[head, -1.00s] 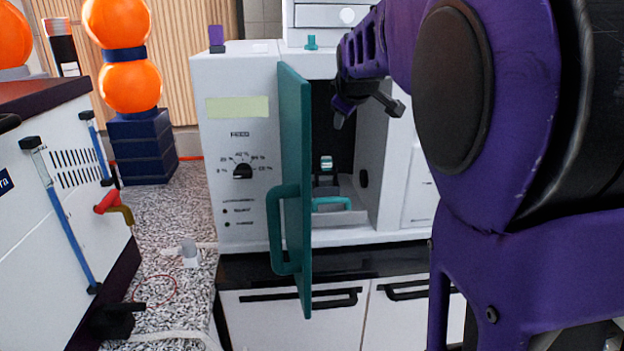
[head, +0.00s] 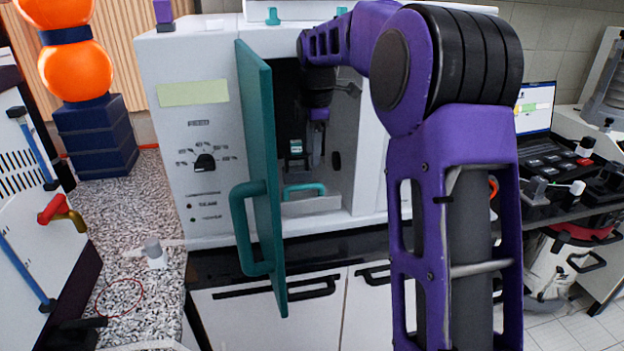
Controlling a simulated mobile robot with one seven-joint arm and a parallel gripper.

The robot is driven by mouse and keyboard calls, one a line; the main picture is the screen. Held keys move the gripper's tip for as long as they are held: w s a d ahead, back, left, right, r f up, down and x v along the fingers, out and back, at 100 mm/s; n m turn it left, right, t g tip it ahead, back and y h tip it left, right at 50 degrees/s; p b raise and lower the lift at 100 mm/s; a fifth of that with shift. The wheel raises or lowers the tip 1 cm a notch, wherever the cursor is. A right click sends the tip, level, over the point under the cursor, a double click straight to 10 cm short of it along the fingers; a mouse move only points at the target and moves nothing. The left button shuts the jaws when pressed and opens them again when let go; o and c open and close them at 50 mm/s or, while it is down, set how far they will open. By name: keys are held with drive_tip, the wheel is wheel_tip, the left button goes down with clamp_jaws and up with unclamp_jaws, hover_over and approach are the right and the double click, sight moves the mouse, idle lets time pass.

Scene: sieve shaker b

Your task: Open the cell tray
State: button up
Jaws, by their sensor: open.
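The white machine (head: 215,120) stands on the bench with its teal door (head: 262,150) swung open toward me. Inside its dark chamber, a light grey cell tray (head: 312,206) with a teal handle (head: 305,190) sits low at the front. A small teal-topped part (head: 296,147) stands behind it. My gripper (head: 318,152) reaches into the chamber from above, pointing down, above and behind the tray handle and apart from it. Its fingers are small and dark here, and nothing shows between them.
The open door's edge and its handle (head: 250,228) stick out left of my arm. The chamber's right wall (head: 345,150) is close to my gripper. Orange globes (head: 75,70) stand at left; a laptop (head: 537,115) and a cluttered bench are at right.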

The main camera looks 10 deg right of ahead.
sight(311, 184)
drive_tip(key=f, duration=0.3)
drive_tip(key=w+f, duration=0.1)
drive_tip(key=f, duration=0.2)
drive_tip(key=w+f, duration=0.1)
drive_tip(key=f, duration=0.2)
drive_tip(key=shift+f+b, duration=0.15)
drive_tip(key=shift+b, duration=0.15)
drive_tip(key=shift+c, duration=0.3)
clamp_jaws()
idle(0.6)
